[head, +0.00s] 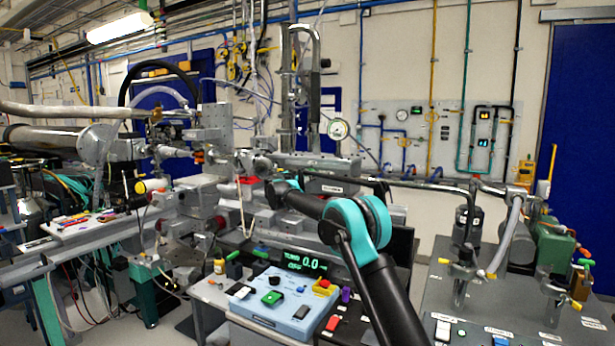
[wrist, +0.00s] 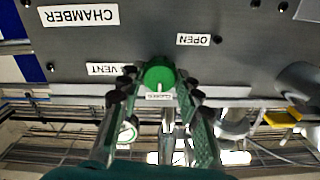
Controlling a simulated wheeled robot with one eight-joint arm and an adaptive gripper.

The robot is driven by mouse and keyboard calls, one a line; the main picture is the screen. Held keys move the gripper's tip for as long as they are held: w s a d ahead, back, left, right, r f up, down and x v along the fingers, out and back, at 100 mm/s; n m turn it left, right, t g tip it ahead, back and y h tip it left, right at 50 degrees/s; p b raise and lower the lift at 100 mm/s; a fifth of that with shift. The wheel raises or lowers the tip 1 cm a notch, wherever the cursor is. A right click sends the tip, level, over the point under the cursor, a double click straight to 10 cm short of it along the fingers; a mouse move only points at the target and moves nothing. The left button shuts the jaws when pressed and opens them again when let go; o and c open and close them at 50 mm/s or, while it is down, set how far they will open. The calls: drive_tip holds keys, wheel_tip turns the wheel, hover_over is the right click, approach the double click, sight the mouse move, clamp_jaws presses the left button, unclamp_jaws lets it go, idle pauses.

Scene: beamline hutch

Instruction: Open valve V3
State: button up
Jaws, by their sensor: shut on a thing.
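In the wrist view a round green knob (wrist: 159,74) sits on a grey panel (wrist: 150,30). A white mark on the knob points down the picture, toward a label that seems to read CLOSED (wrist: 160,97). An OPEN label (wrist: 194,40) lies to the knob's upper right. A label ending in VENT (wrist: 103,69) is to its left, its start partly hidden by a finger, so I cannot read V3. My gripper (wrist: 157,88) has its fingers on both sides of the knob and is shut on it. In the head view, my arm hides the knob.
A CHAMBER label (wrist: 79,16) is on the same panel. Beamline pipes (head: 425,184) and a grey bench (head: 440,285) crowd the right side.

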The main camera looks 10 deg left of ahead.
drive_tip(key=shift+n, duration=0.4)
drive_tip(key=n, duration=1.8)
drive_tip(key=shift+n, duration=2.5)
drive_tip(key=o, duration=1.1)
drive_tip(key=shift+o, duration=0.2)
drive_tip(key=shift+s, duration=0.15)
